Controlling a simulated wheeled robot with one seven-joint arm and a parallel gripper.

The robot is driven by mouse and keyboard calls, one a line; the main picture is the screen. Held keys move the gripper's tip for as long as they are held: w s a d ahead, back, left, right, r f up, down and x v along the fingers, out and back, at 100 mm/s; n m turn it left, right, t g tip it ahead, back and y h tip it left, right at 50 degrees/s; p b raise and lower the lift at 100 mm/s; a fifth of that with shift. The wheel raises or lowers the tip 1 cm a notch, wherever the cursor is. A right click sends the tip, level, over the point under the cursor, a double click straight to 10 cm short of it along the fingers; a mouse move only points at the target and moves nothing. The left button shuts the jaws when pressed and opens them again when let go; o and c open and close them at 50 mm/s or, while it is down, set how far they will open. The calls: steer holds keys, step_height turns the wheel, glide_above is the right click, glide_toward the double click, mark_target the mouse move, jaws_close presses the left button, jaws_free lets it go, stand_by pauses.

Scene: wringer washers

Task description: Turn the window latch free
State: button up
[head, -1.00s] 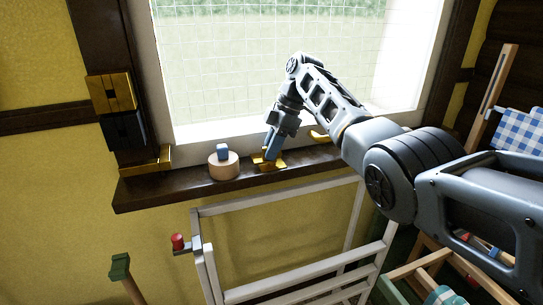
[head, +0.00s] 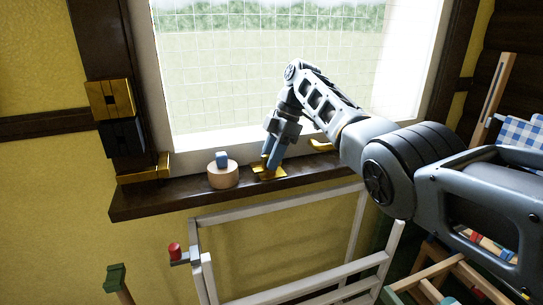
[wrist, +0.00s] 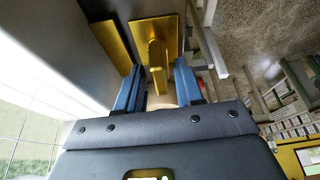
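The brass latch (head: 268,173) sits on the dark window sill, below the window. In the wrist view its brass handle (wrist: 157,62) stands out from a brass plate (wrist: 150,32). My gripper (head: 272,165) is over the latch, pointing down. In the wrist view my gripper (wrist: 158,88) has its two blue fingers apart, one on each side of the handle, with gaps visible. In the head view the fingers hide part of the latch. I cannot tell whether a fingertip touches it.
A round wooden block (head: 223,175) with a blue piece on top stands left of the latch on the sill (head: 150,203). Brass and black hardware (head: 110,98) is on the left frame. A white rack (head: 300,207) stands below. A wooden rack with checked cloth (head: 520,132) is at right.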

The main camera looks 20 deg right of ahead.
steer(key=shift+b+v, duration=0.5)
steer(key=shift+v, duration=3.4)
